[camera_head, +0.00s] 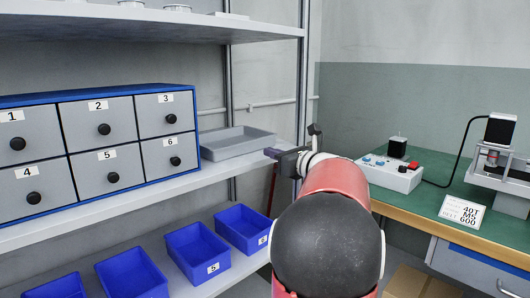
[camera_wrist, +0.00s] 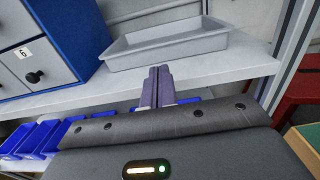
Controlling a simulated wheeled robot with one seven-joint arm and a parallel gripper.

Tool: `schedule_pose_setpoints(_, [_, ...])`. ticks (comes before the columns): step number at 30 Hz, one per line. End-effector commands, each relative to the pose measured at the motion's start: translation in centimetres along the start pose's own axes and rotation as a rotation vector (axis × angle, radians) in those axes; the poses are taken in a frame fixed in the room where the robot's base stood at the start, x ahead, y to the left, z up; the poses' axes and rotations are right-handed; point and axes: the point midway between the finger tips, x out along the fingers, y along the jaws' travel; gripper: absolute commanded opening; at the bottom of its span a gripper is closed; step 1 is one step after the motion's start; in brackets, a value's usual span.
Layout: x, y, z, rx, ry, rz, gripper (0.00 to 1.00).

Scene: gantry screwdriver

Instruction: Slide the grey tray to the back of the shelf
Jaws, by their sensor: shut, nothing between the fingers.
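The grey tray (camera_head: 236,143) is a shallow, empty rectangular tray on the middle shelf (camera_head: 207,172), just right of the drawer cabinet. In the wrist view the tray (camera_wrist: 165,46) sits level on the shelf (camera_wrist: 225,72), with a strip of bare shelf in front of its near wall. My gripper (camera_head: 270,153) is in front of the tray's right end in the head view. In the wrist view my gripper (camera_wrist: 158,70) is shut and empty, its fingertips just below the tray's near wall. I cannot tell whether they touch it.
A blue-framed cabinet (camera_head: 196,104) with numbered drawers stands left of the tray. A shelf post (camera_head: 303,75) rises at the right. Blue bins (camera_head: 197,252) fill the lower shelf. A green-topped workbench (camera_head: 430,208) with a control box (camera_head: 390,172) stands to the right.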

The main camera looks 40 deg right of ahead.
Motion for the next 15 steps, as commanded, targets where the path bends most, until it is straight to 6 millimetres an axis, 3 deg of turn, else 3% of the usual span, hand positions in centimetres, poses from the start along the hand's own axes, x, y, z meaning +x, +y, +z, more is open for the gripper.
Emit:
schedule_pose_setpoints(6, [-4.2, -0.1, 0.0, 0.000, -0.002, -0.005, 0.00])
schedule_pose_setpoints(15, [-6.1, 0.0, 0.0, 0.000, -0.001, -0.002, 0.00])
